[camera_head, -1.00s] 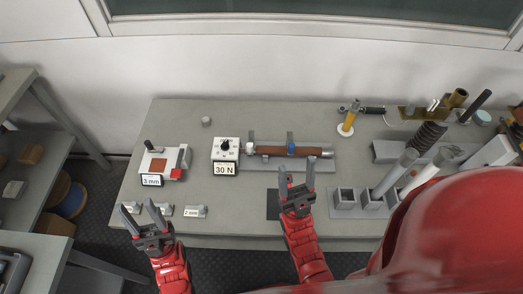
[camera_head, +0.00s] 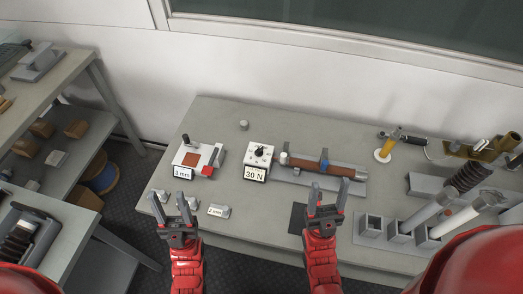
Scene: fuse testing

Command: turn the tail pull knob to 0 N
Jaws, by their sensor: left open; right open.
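The tail pull knob (camera_head: 260,152) is a small black knob on top of a white box (camera_head: 250,163). The box's front label (camera_head: 255,174) reads 30 N. A brown cylinder (camera_head: 305,164) with a blue band lies in a grey fixture (camera_head: 345,184) just right of the box. My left gripper (camera_head: 173,198) is open and empty, near the table's front edge, below and left of the knob. My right gripper (camera_head: 327,187) is open and empty, in front of the fixture and right of the knob. Neither gripper touches the knob.
A white device labelled 3 mm (camera_head: 181,172) stands left of the box. A block labelled 2 mm (camera_head: 218,210) lies near the front edge. Grey square holders (camera_head: 371,226) with rods stand at the right. A side shelf (camera_head: 60,95) is at the left. The table behind the box is mostly clear.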

